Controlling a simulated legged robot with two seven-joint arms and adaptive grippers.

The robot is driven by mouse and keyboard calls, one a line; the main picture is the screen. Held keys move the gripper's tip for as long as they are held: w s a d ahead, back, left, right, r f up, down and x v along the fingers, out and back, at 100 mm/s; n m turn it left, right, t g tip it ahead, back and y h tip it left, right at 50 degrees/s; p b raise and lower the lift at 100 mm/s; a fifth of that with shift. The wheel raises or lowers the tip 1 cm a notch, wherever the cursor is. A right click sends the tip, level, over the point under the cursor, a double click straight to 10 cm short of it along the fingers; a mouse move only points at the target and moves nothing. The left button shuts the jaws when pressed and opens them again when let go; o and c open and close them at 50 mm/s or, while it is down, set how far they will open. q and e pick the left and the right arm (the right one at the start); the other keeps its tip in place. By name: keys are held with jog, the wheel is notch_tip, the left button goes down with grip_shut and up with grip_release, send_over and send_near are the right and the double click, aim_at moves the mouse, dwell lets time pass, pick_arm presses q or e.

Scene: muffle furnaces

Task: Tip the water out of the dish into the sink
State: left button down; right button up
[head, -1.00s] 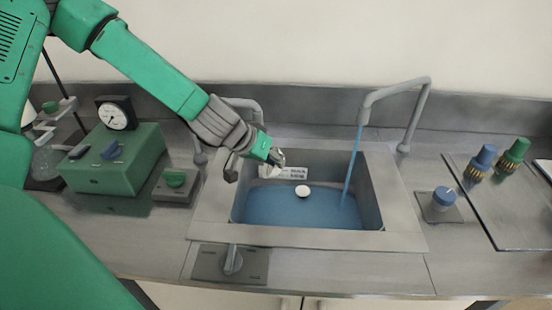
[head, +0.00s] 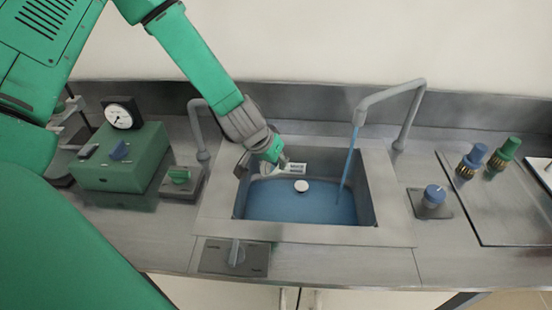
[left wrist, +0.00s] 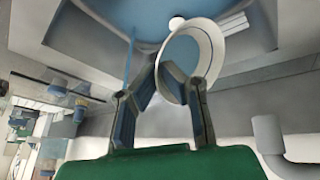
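The pale dish (left wrist: 190,58) shows in the left wrist view, tilted steeply on its side over the sink. My left gripper (left wrist: 155,78) is shut on its rim. In the head view my left gripper (head: 264,164) is over the left back part of the sink (head: 212,225), and only a small white part of the dish (head: 266,170) shows beside the fingers. I cannot tell whether water is still in the dish. The sink holds blue water (head: 300,207). My right gripper is not in view.
A faucet (head: 412,105) runs a blue stream into the sink's right side. A small white round object (head: 301,186) lies in the basin.

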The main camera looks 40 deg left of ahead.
pick_arm(q)
jog(key=shift+w+d+r+g+y+p, duration=0.15)
jog(key=shift+g+y+p, duration=0.15)
jog(key=shift+p, duration=0.45)
jog(key=shift+w+d+f+g+y+p, duration=0.1)
jog(key=shift+g+y+p, duration=0.1)
jog(key=shift+y+p, duration=0.4)
jog(key=shift+d+m+g+y, duration=0.2)
jog(key=shift+m+g+y, duration=0.1)
jog(key=shift+g, duration=0.1)
jog(key=shift+d, duration=0.1)
jog(key=shift+a, duration=0.2)
jog(key=shift+f, duration=0.2)
